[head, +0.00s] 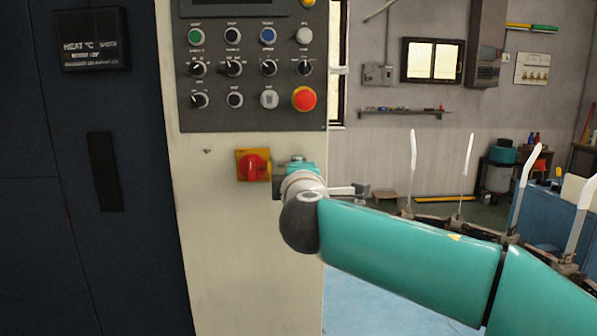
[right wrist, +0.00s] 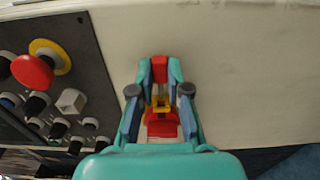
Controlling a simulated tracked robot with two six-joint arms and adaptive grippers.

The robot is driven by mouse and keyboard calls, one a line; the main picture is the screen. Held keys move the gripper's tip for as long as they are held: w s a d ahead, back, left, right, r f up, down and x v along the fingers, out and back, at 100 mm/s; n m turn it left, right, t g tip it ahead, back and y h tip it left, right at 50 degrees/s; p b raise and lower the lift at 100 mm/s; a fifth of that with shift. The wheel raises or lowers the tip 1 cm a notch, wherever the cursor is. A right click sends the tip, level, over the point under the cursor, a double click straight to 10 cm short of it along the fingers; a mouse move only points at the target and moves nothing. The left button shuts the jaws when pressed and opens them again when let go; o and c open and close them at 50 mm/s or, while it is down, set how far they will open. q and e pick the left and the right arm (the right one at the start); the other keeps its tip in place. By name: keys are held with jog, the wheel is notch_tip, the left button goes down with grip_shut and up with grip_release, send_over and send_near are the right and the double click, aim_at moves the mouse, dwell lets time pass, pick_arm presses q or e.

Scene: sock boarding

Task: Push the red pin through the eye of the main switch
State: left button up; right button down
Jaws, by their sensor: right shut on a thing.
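The main switch (head: 253,165), a red handle on a yellow plate, is on the cream cabinet front below the control panel. My right gripper (head: 281,172) is close beside it on the right, at the cabinet face. In the right wrist view, my right gripper (right wrist: 160,70) is shut on a red block-like piece, which appears to be the red pin (right wrist: 159,69). Red and yellow parts, apparently the main switch (right wrist: 162,125), show between its fingers. The switch's eye and the pin's tip cannot be made out. My left gripper is not in view.
The control panel (head: 252,66) with knobs and a red emergency button (head: 304,99) is above the switch. A dark blue cabinet (head: 90,220) stands left. Upright white sock forms (head: 467,168) stand at the right. The cream face below the switch is clear.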

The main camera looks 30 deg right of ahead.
jog(key=shift+w+a, duration=0.15)
jog(key=shift+a, duration=0.1)
jog(key=shift+w+a, duration=0.15)
jog(key=shift+a, duration=0.15)
jog(key=shift+w+a, duration=0.55)
jog(key=shift+a, duration=0.35)
jog(key=c, duration=1.1)
grip_release()
jog(key=shift+o, duration=0.2)
jog(key=shift+s+a, duration=0.1)
send_near(280, 167)
jog(key=v, duration=0.4)
